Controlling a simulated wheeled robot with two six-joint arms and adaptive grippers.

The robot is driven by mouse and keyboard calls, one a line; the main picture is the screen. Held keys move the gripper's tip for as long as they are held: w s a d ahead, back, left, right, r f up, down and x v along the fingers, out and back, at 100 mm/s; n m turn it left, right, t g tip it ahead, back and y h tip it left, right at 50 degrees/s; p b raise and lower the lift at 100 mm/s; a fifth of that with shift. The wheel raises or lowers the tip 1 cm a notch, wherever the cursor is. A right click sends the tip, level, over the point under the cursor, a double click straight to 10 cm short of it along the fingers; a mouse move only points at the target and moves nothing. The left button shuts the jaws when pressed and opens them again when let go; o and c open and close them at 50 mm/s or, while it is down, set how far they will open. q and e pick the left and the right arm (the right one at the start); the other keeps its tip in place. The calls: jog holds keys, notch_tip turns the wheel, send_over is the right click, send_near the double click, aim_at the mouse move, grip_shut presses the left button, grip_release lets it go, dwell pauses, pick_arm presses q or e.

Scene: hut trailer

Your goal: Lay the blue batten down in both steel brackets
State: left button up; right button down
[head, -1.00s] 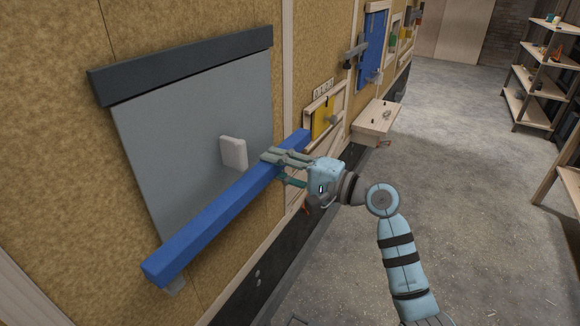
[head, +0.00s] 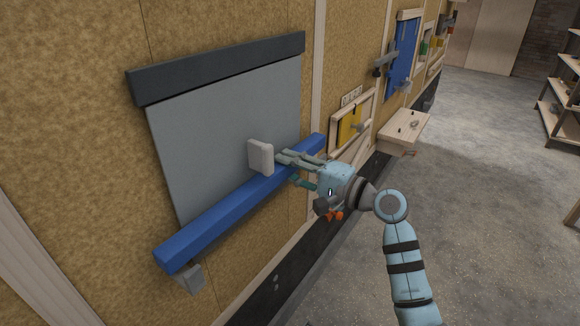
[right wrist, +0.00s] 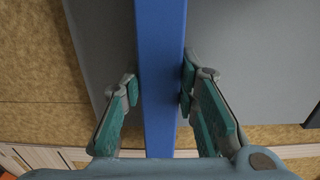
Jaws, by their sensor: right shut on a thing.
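The long blue batten (head: 225,218) lies slantwise along the wall in the head view, in front of the lower part of a grey panel. My right gripper (head: 285,168) is shut on it towards its far end. In the right wrist view the fingers (right wrist: 160,88) stand on both sides of the batten (right wrist: 160,40). A grey steel bracket (head: 190,278) shows just below the batten's near end; I cannot tell whether they touch. The other bracket is not clearly visible. My left gripper is out of view.
A pale block (head: 260,157) stands out from the grey panel (head: 200,130), close above the batten and beside my gripper. A dark bar (head: 220,68) tops the panel. A small wooden shelf (head: 404,130) juts from the wall beyond. The floor at right is open.

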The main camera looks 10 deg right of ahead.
jog(key=shift+r, duration=0.1)
dwell(0.7)
dwell(0.5)
jog(key=shift+f+b, duration=0.65)
jog(key=shift+f, duration=0.6)
jog(key=shift+f, duration=0.15)
jog(key=shift+f+b, duration=0.55)
jog(key=shift+f, duration=0.15)
jog(key=c, duration=1.2)
grip_release()
jog(key=shift+o, duration=0.4)
